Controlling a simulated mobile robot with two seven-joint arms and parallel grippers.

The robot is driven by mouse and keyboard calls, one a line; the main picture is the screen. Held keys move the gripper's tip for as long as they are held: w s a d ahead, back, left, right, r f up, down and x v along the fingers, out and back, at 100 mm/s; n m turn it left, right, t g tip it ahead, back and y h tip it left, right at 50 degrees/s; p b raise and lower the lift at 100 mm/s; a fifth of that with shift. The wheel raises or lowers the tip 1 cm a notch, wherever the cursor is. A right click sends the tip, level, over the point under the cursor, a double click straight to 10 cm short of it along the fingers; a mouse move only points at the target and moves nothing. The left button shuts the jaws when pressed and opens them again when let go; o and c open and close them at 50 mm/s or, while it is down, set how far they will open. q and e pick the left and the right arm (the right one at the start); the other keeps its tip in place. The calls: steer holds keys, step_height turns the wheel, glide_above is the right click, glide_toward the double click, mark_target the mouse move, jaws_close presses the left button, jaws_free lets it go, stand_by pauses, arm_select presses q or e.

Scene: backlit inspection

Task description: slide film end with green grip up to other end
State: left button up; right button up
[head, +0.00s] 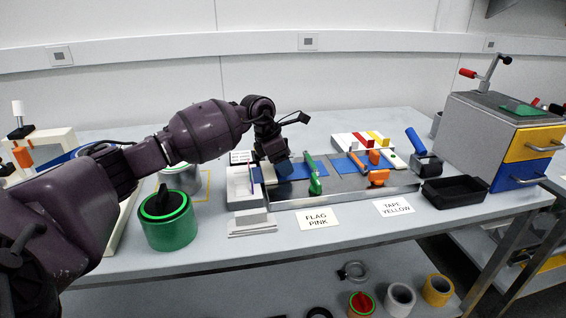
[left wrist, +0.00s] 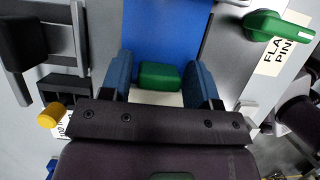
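A blue film strip lies on a grey metal bed. Its left piece (head: 302,170) shows beside my left gripper (head: 279,163) in the head view, and a second blue piece (head: 345,165) lies further right. In the left wrist view the blue film (left wrist: 165,28) runs up to a green grip (left wrist: 160,76) on a white end piece. My left gripper's two blue fingers (left wrist: 161,82) stand open on either side of the green grip, with a narrow gap at each side. The gripper hides this grip in the head view. My right gripper is not in view.
A green lever (head: 313,174) and an orange clamp (head: 378,177) stand up along the bed. A blue-handled roller (head: 417,143) and a black tray (head: 454,191) are to the right. Label cards lie in front. A green-banded canister (head: 168,222) stands left.

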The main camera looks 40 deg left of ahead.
mark_target(298, 171)
arm_select(q)
steer(key=c, duration=0.6)
steer(key=shift+w+d+f+b, duration=0.15)
steer(key=shift+w+d+b, duration=0.2)
steer(key=shift+w+d, duration=0.35)
steer(key=shift+c, duration=0.2)
steer(key=shift+w+d, duration=0.15)
steer(key=shift+w, duration=0.2)
steer(key=shift+w+d, duration=0.1)
steer(key=o, duration=0.9)
